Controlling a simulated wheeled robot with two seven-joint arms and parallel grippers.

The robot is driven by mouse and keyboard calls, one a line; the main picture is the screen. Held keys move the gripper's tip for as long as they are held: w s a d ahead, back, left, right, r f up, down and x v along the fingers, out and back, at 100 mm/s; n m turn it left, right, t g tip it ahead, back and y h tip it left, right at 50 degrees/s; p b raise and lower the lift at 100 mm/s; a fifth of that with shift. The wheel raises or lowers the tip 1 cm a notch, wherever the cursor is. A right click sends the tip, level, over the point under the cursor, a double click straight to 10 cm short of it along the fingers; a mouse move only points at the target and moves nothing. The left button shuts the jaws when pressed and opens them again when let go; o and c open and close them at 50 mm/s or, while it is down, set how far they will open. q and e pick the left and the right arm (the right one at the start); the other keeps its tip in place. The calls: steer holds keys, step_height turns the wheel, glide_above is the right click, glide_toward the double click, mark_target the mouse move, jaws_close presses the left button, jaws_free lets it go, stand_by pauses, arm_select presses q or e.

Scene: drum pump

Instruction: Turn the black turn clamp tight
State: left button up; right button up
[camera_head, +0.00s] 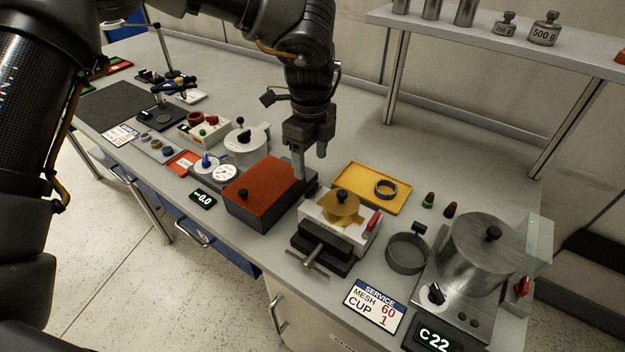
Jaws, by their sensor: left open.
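Several black knobs could be the turn clamp, and I cannot tell which it is. One black knob (341,196) sits on a brass-coloured piece (342,210) in a white and black vise-like fixture (313,240). A black dial (437,294) is on the base of the steel drum (487,258). My left gripper (311,167) points down with its fingers apart and empty, over the far right corner of the orange-topped box, left of the fixture. My right gripper is not in view.
A yellow tray (358,173) with a metal ring (385,189) lies behind the fixture. A round sieve (406,254) stands between fixture and drum.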

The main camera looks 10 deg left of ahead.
mark_target(312, 187)
arm_select(q)
step_height(312, 187, down, 7)
steer(key=shift+w+f+p, duration=0.1)
steer(key=shift+w+p, duration=0.05)
steer(key=shift+p, duration=0.5)
steer(key=shift+f, duration=0.5)
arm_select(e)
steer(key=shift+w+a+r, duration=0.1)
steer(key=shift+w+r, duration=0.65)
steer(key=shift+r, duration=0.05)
arm_select(q)
steer(key=c, duration=1)
